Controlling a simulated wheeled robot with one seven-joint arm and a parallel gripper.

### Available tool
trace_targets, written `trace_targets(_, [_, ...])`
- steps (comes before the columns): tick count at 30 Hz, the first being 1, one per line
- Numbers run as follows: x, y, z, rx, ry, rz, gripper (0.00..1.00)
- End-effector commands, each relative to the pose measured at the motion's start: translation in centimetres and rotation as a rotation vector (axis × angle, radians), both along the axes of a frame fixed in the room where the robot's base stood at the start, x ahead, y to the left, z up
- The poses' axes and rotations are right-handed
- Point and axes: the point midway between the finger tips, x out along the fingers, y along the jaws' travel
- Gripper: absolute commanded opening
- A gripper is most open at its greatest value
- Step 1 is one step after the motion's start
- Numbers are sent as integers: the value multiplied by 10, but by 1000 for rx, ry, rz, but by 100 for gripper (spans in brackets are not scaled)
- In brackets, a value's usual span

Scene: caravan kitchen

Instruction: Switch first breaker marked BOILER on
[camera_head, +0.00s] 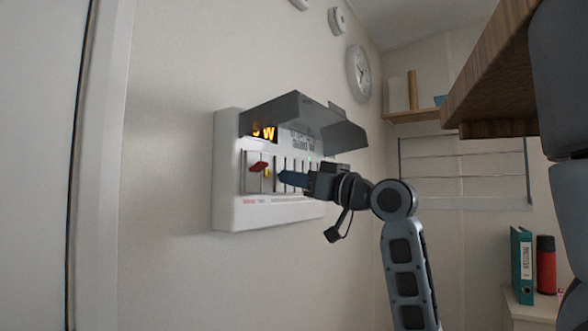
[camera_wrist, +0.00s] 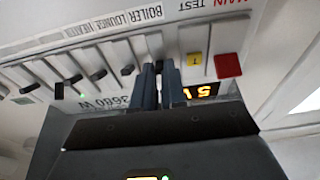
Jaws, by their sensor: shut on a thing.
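The white breaker panel (camera_head: 228,180) hangs on the wall with its grey cover raised. In the wrist view the picture is upside down, and the BOILER label (camera_wrist: 146,14) sits above the column where my gripper (camera_wrist: 160,80) is. My gripper (camera_head: 284,178) is at the panel front, just right of the yellow test button (camera_head: 267,173). Its fingers are shut on the BOILER breaker lever, which they mostly hide. Its exact position, on or off, cannot be seen. The neighbouring lever (camera_wrist: 127,70) under LOUNGE is free of the fingers.
A red main lever (camera_wrist: 228,65) and the yellow test button (camera_wrist: 194,60) sit beside the fingers. Several dark levers line the other side. The raised grey cover (camera_head: 300,115) overhangs my gripper. A wooden cabinet (camera_head: 490,75) is at the upper right.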

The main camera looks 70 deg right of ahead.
Motion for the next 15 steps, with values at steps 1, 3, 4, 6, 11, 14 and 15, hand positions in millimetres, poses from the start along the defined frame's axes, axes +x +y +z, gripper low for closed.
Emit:
trace_targets(1, [0,0,12,9,38,0,0])
trace_targets(3, [-1,0,16,22,92,0,0])
trace_targets(4, [-1,0,17,28,118,0,0])
trace_targets(6, [-1,0,20,43,174,0,0])
trace_targets(11, [-1,1,27,74,303,1,0])
trace_targets(14, [0,0,30,92,384,0,0])
trace_targets(15, [0,0,32,100,415,0,0])
